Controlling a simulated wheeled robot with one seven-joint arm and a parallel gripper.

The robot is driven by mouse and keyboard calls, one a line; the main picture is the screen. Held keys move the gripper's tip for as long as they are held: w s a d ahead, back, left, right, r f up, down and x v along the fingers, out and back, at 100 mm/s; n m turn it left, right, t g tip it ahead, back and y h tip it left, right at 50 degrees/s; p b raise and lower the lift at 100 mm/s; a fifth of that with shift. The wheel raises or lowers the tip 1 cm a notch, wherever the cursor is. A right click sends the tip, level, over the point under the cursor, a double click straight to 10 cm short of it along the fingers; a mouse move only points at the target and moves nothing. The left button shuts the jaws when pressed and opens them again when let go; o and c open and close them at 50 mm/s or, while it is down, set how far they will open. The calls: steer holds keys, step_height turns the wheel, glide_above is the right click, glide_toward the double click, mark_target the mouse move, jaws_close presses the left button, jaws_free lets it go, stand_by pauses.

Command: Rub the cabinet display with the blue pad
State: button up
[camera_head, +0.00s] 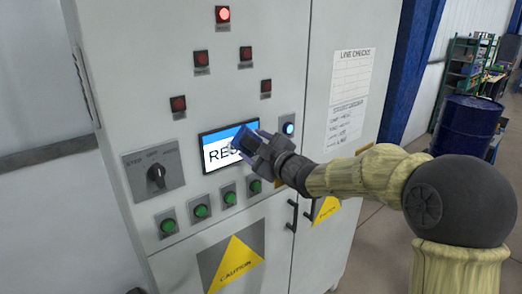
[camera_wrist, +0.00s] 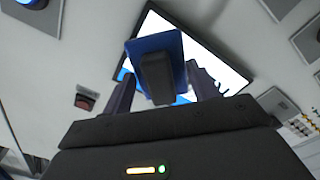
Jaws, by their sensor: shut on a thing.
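The cabinet display (camera_head: 219,150) is a small screen with a blue top band and black letters starting "RES". It sits in the middle of the grey cabinet's left door. My gripper (camera_head: 251,146) is in front of the display's right part and hides the rest of the text. In the wrist view my gripper (camera_wrist: 160,88) is shut on the blue pad (camera_wrist: 135,50), which has a dark grip block between the fingers. The pad overlaps the lit display (camera_wrist: 222,70) there. I cannot tell whether the pad touches the screen.
A black rotary switch (camera_head: 157,175) is left of the display, and green buttons (camera_head: 201,210) run below it. Red lamps (camera_head: 223,15) are above, and a blue-lit button (camera_head: 288,128) is to the right. A blue barrel (camera_head: 465,126) stands beyond the cabinet.

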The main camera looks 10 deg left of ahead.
mark_target(235, 147)
steer(key=shift+s+a, duration=0.25)
steer(key=shift+s+a+b, duration=0.35)
steer(key=shift+s+b, duration=0.05)
steer(key=shift+b, duration=0.2)
steer(key=shift+s+a+f+b, duration=0.1)
steer(key=shift+s+a+b, duration=0.55)
steer(key=shift+s+b, duration=0.15)
steer(key=shift+s+a, duration=0.2)
steer(key=shift+s, duration=0.05)
